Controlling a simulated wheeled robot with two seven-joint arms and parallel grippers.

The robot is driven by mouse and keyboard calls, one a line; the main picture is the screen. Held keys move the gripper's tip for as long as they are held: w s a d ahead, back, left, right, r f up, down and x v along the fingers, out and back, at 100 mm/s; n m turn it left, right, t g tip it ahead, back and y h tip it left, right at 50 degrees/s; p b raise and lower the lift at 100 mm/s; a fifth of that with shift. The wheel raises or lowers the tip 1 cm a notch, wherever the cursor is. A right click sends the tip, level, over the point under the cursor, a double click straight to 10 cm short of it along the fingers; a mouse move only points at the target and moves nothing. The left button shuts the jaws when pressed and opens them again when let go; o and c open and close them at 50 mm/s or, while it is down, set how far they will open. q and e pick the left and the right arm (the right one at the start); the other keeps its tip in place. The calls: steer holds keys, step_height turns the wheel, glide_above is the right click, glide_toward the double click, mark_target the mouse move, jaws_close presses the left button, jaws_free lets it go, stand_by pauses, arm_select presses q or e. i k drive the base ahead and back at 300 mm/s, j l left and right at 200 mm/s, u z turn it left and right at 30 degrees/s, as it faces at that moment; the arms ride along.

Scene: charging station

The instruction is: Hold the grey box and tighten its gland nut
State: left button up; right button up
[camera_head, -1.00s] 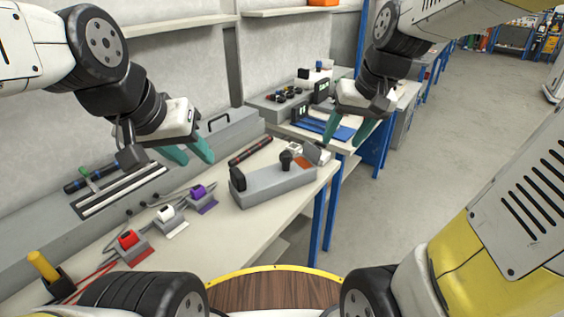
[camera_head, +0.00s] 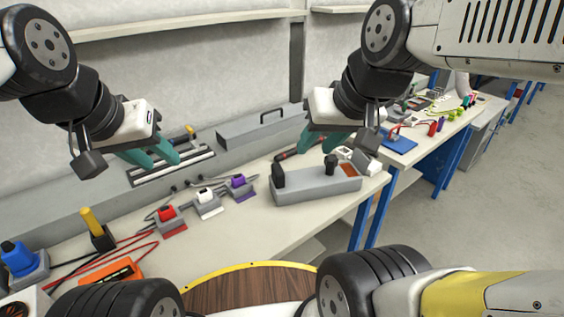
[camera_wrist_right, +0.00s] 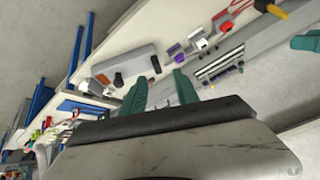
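A long grey box (camera_head: 312,188) with two black upright parts lies on the near bench. It also shows in the right wrist view (camera_wrist_right: 135,60), beyond the fingertips. I cannot tell which part is the gland nut. My right gripper (camera_head: 322,143) is above and behind this box in the head view, apart from it. Its teal fingers also show in the right wrist view (camera_wrist_right: 158,86), spread and empty. My left gripper (camera_head: 160,155) hangs over the back left of the bench with its teal fingers apart and nothing between them.
Red, white and purple plugs (camera_head: 205,203) sit in holders left of the grey box. A grey case with a handle (camera_head: 262,127) stands behind. A yellow-handled tool (camera_head: 92,222) and an orange device (camera_head: 112,275) are at the left. A second bench (camera_head: 440,150) holds many items.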

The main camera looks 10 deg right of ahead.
mark_target(330, 161)
steer(key=i+l+u, duration=0.1)
steer(key=l+u, duration=0.3)
steer(key=l, duration=0.2)
steer(key=l+u, duration=0.45)
steer(key=l, duration=0.7)
steer(key=k+l+u, duration=0.1)
steer(key=l, duration=0.6)
